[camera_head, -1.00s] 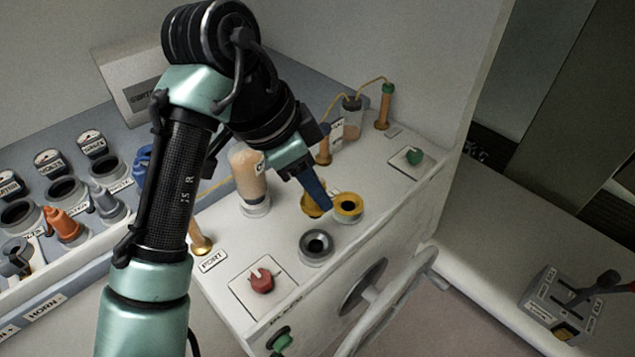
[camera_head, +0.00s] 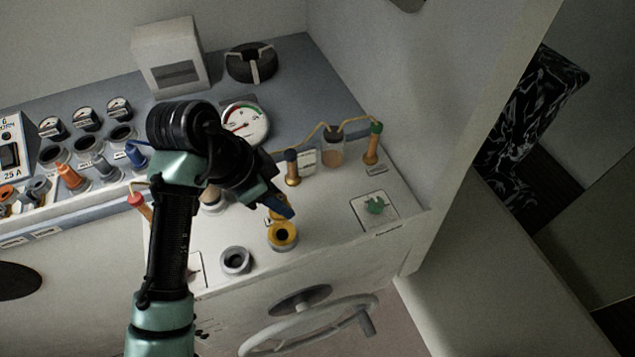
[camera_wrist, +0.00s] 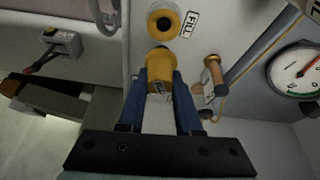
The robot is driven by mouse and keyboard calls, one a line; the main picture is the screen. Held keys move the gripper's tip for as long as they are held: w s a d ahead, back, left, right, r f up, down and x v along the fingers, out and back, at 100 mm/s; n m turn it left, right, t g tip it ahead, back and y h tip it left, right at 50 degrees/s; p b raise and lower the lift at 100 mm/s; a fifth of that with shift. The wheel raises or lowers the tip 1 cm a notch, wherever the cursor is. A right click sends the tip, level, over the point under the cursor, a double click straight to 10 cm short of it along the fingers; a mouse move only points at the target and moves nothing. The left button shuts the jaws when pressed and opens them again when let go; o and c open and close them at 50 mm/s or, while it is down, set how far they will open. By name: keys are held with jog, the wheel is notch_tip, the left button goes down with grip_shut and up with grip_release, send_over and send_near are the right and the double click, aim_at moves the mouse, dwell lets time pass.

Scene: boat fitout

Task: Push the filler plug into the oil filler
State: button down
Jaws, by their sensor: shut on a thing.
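The yellow oil filler (camera_head: 283,237) is a short round collar with a dark open hole, standing on the white console top. In the wrist view the filler (camera_wrist: 164,20) is at the top, beside a FILL label (camera_wrist: 190,24). My gripper (camera_wrist: 159,78) has its blue fingers shut on the yellow filler plug (camera_wrist: 158,60). The plug is just short of the filler in the wrist view, with the filler hole uncovered. In the head view my gripper (camera_head: 281,208) is just behind the filler, and its finger hides much of the plug (camera_head: 274,210).
A grey ring (camera_head: 236,261) stands left of the filler. A handwheel (camera_head: 310,325) is on the console front. A gauge (camera_head: 244,123) is at the back.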

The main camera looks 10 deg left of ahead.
jog(key=shift+s+a+f+b, duration=0.15)
jog(key=shift+a+f+b, duration=0.2)
jog(key=shift+a, duration=0.1)
jog(key=shift+d+f+b, duration=0.15)
jog(key=shift+f+b, duration=0.2)
jog(key=shift+f, duration=0.1)
jog(key=shift+f+b, duration=2.2)
jog(key=shift+f, duration=0.7)
jog(key=c, duration=0.5)
grip_release()
jog(key=v, duration=1.3)
jog(key=shift+s+b, duration=0.1)
jog(key=shift+b, duration=0.3)
